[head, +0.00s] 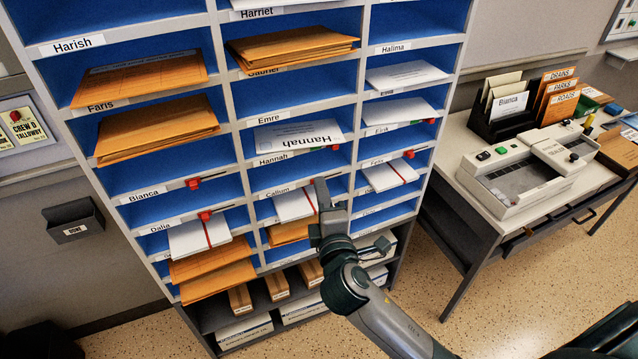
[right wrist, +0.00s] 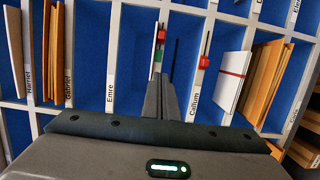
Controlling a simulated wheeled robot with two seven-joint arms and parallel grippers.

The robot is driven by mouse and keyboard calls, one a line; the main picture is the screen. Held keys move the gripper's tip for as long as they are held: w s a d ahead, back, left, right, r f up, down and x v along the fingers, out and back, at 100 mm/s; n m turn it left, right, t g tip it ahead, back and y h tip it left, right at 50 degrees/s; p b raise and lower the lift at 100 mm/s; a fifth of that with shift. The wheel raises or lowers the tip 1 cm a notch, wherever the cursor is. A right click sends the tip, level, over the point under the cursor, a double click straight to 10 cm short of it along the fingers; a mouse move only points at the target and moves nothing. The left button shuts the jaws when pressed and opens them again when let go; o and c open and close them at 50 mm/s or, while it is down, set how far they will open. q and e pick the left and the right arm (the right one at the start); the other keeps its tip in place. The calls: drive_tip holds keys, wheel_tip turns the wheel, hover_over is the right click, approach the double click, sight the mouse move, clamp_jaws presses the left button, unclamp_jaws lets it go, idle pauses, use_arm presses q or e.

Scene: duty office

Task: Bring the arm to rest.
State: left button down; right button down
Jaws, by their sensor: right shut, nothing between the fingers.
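My right arm reaches up from the lower right in the head view. Its gripper (head: 322,192) is shut and empty, in front of the pigeonhole rack (head: 226,110) near the Callum slot. In the right wrist view the gripper's two fingers (right wrist: 161,98) lie together and point at the rack, between the Emre and Callum labels. The fingers and wrist hide part of the lower middle slots. Whether the fingertips touch the rack I cannot tell. My left gripper does not show.
White envelopes with red bands (head: 202,234) and orange envelopes (head: 160,127) jut from several slots. Boxes stand on the bottom shelf. On the right, a desk (head: 470,150) carries a grey machine (head: 515,175) and a file holder (head: 500,122). Speckled floor (head: 425,285) lies open between rack and desk.

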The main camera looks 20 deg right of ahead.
drive_tip(key=shift+s, duration=0.15)
idle(0.4)
drive_tip(key=s+f+m+g+y+b, duration=0.15)
drive_tip(key=f+g, duration=0.25)
drive_tip(key=f, duration=1.5)
drive_tip(key=s+f+m+g+y, duration=0.1)
drive_tip(key=s+f+g, duration=0.2)
drive_tip(key=f, duration=1.6)
drive_tip(key=s+d+f+m+g, duration=0.1)
drive_tip(key=s+f+m+g, duration=0.1)
drive_tip(key=s+f, duration=0.55)
drive_tip(key=s+d+f+m+g, duration=0.15)
drive_tip(key=s+f, duration=0.35)
drive_tip(key=f, duration=0.5)
drive_tip(key=s+f+m+g, duration=0.2)
drive_tip(key=s+f, duration=0.3)
drive_tip(key=s, duration=0.6)
drive_tip(key=s+f+m+g+y+b, duration=0.1)
drive_tip(key=s+f, duration=0.5)
drive_tip(key=s, duration=0.6)
drive_tip(key=s+f+m+g, duration=0.3)
drive_tip(key=s+f, duration=0.3)
drive_tip(key=s, duration=0.6)
drive_tip(key=shift+d+f+m, duration=0.2)
drive_tip(key=shift+d+m, duration=0.2)
drive_tip(key=shift+m, duration=0.2)
